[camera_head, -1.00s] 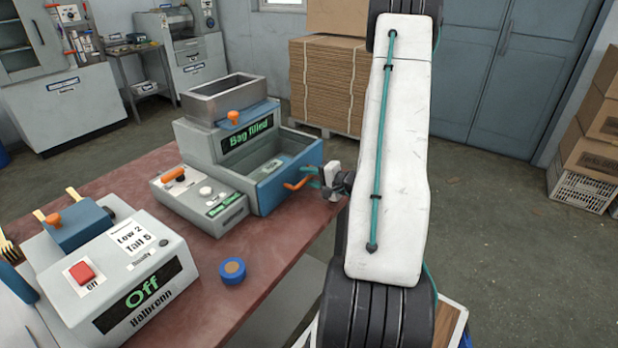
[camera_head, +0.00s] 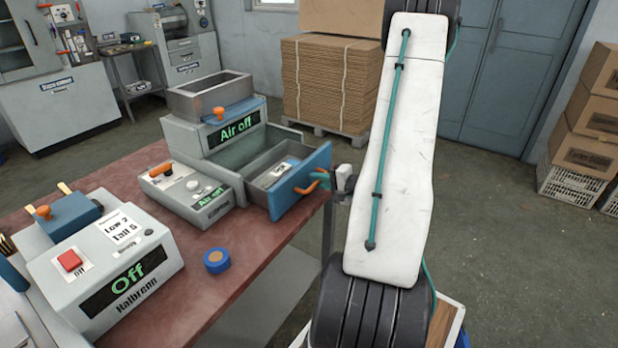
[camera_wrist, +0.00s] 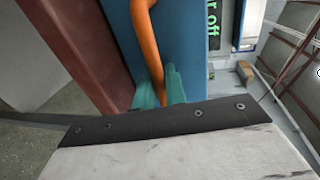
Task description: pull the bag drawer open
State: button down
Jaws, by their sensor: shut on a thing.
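The bag drawer (camera_head: 298,188) has a blue front and an orange handle (camera_head: 313,184). It stands pulled out of the grey bagging machine (camera_head: 195,138), towards my arm, and a small pale thing lies inside it. The machine's display reads "Air off". My gripper (camera_head: 322,180) is shut on the orange handle. In the wrist view, the teal fingertips (camera_wrist: 160,90) close around the lower part of the handle (camera_wrist: 146,40), in front of the blue drawer front (camera_wrist: 185,35).
A grey control box (camera_head: 192,190) with an orange lever stands beside the drawer. A blue roll (camera_head: 216,260) lies on the red-brown table (camera_head: 190,290). A grey machine (camera_head: 100,265) reading "Off" stands at the front left. Stacked cardboard (camera_head: 325,85) stands behind.

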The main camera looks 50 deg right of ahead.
jog(key=v, duration=0.2)
jog(key=f+v, duration=0.1)
jog(key=v, duration=0.2)
jog(key=shift+s+d, duration=0.1)
jog(key=shift+s, duration=0.15)
jog(key=c, duration=1.6)
grip_release()
jog(key=shift+o, duration=0.2)
jog(key=v, duration=0.7)
jog(key=shift+s, duration=0.35)
jog(key=shift+r, duration=0.1)
